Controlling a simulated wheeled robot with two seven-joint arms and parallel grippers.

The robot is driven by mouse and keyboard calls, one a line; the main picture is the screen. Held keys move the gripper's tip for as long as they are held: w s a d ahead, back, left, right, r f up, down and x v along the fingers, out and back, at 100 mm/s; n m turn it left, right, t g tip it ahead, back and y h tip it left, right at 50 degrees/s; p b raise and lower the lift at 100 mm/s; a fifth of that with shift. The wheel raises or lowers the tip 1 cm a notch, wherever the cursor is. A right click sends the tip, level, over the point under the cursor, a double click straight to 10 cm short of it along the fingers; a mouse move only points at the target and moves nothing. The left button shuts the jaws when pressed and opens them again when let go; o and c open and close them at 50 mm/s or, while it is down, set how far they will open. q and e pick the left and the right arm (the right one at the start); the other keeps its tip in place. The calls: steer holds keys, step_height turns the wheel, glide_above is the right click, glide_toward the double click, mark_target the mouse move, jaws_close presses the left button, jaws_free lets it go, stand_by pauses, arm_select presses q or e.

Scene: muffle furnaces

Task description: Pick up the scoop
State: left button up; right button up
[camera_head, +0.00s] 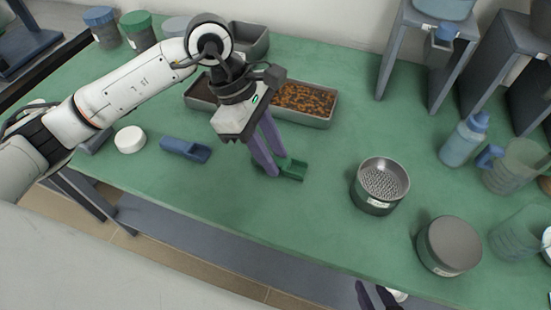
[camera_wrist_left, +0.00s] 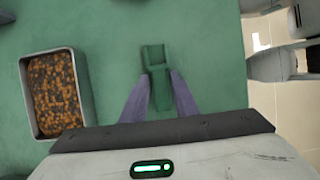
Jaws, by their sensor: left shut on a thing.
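A green scoop (camera_head: 293,170) lies at the table's middle, close to the same colour as the tabletop. My left gripper (camera_head: 271,170) reaches down over it with its purple fingers shut on the scoop's handle. In the left wrist view the scoop (camera_wrist_left: 156,58) points away from the gripper (camera_wrist_left: 160,88), its handle between the two fingers. I cannot tell whether it is clear of the table. A blue scoop (camera_head: 185,149) lies to the left, untouched. My right gripper (camera_head: 377,293) shows only its fingertips at the bottom edge, apart and with nothing seen between them.
A metal tray of brown granules (camera_head: 304,101) stands behind the left gripper. A sieve (camera_head: 380,184), a round lidded tin (camera_head: 449,246), a blue wash bottle (camera_head: 464,140) and clear beakers stand to the right. A white lid (camera_head: 130,139) lies at left. The front middle is clear.

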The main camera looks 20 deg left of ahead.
arm_select(q)
steer(key=shift+r, duration=0.1)
step_height(320, 180, up, 10)
stand_by(0.4)
